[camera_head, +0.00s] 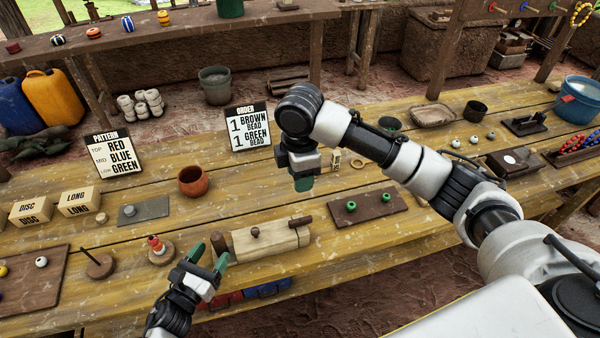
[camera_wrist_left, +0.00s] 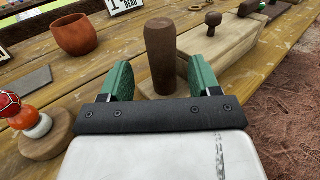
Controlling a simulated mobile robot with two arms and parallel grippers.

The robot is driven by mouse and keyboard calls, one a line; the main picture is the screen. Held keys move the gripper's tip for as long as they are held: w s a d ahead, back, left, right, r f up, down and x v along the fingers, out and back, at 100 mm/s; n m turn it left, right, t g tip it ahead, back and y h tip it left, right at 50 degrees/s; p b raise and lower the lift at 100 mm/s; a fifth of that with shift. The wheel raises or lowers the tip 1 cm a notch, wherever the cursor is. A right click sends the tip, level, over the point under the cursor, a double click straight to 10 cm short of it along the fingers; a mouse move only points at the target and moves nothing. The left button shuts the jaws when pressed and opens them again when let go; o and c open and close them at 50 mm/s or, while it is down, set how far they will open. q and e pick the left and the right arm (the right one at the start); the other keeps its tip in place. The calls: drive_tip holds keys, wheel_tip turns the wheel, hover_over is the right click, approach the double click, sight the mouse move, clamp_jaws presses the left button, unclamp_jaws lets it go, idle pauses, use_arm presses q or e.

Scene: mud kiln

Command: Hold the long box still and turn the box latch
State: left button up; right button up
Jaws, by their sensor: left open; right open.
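The long box (camera_head: 272,241) is pale wood with a small brown knob on its lid, lying near the table's front edge. A dark brown latch piece (camera_head: 300,222) sits at its right end. An upright brown handle (camera_wrist_left: 162,58) stands at its left end; whether it is fixed to the box I cannot tell. My left gripper (camera_head: 218,258) is open, its green fingers on either side of this handle, apart from it in the left wrist view. My right gripper (camera_head: 304,184) is open, pointing down above the table behind the box's right end. Its fingertips are partly hidden.
A brown board (camera_head: 368,207) with green beads lies right of the box. A stacked-bead stand (camera_head: 158,250) is close left of my left gripper. A clay pot (camera_head: 193,181) and an order sign (camera_head: 250,128) stand behind. Bare planks lie between pot and box.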

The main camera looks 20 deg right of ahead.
use_arm(q)
drive_tip(key=v, duration=1)
drive_tip(key=shift+a, duration=0.15)
